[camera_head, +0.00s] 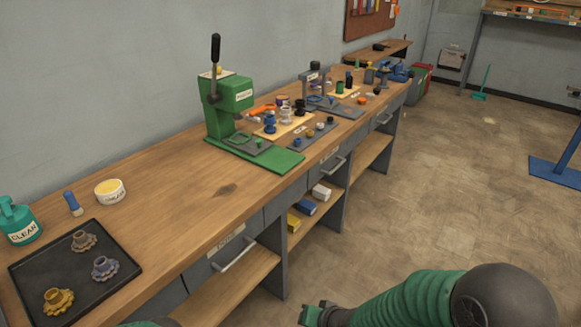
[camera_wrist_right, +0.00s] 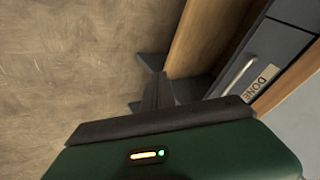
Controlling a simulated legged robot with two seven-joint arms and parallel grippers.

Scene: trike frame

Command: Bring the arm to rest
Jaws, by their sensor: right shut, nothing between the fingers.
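My right arm (camera_head: 415,300) comes in from the lower right of the head view, a green ribbed sleeve with a dark round joint. My right gripper (camera_head: 312,314) is at the bottom edge, in front of the workbench (camera_head: 165,200) and clear of it. In the right wrist view the gripper (camera_wrist_right: 157,88) is shut and empty, with floor and the bench's side beyond it. Only a sliver of green, probably my left arm, shows at the bottom left of the head view. My left gripper is out of view.
A black tray (camera_head: 125,280) with several gear-like parts lies at the bench's near end. A green press (camera_head: 222,110) stands further along. A drawer handle (camera_head: 235,255) juts from the bench front; a drawer labelled DONE (camera_wrist_right: 262,80) shows in the wrist view. Floor (camera_head: 425,190) to the right is clear.

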